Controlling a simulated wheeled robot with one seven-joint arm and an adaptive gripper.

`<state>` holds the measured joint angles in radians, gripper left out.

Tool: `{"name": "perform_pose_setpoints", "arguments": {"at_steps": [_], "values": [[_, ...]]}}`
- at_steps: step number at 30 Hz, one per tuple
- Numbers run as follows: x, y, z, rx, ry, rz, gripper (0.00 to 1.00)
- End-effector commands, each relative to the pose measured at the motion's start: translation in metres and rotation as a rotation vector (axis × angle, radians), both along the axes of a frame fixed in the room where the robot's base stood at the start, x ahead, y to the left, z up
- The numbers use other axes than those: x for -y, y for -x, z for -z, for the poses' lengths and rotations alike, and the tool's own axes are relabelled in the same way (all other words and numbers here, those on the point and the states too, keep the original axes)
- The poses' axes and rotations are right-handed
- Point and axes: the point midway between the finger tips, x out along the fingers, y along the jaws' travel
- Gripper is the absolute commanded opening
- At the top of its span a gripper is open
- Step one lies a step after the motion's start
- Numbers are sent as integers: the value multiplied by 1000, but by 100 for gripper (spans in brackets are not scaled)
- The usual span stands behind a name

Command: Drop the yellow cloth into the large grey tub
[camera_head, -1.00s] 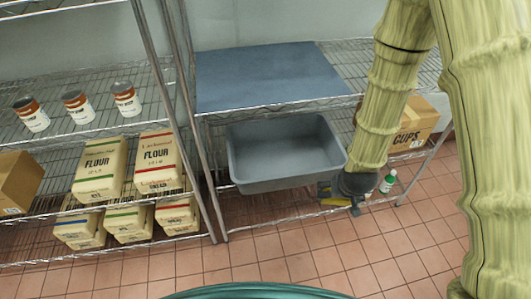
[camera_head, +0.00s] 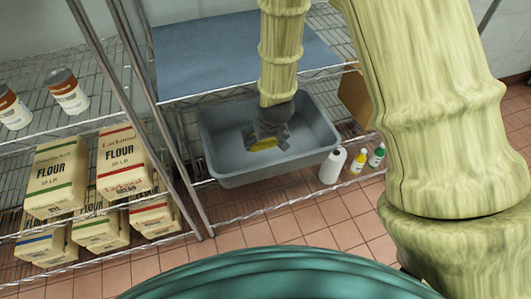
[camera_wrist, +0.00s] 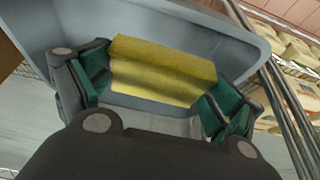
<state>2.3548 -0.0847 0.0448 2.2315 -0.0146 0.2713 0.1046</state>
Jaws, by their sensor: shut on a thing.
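The large grey tub (camera_head: 225,170) sits on the lower level of the wire rack, below the blue-grey board. My gripper (camera_head: 264,142) is over the tub's opening, within its outline in the head view. It is shut on the yellow cloth (camera_head: 262,144). In the wrist view the folded yellow cloth (camera_wrist: 160,72) spans between the two green-padded fingers of my gripper (camera_wrist: 155,88), with the grey tub (camera_wrist: 225,40) behind it. The exact height of the cloth above the tub floor is hard to tell.
A white bottle (camera_head: 332,166), a yellow bottle (camera_head: 358,161) and a green bottle (camera_head: 377,156) stand right of the tub. The blue-grey board (camera_head: 240,55) lies on the shelf above. A rack post (camera_head: 150,110) and flour bags (camera_head: 55,175) are at left.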

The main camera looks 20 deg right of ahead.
Motion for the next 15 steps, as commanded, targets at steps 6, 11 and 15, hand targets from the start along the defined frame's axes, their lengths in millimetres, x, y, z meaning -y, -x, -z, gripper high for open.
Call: {"name": "perform_pose_setpoints", "arguments": {"at_steps": [6,11,15], "values": [[5,-19,19,4,-3,-1,49],[9,-30,26,4,-2,-3,49],[12,-39,30,4,-1,-3,49]]}}
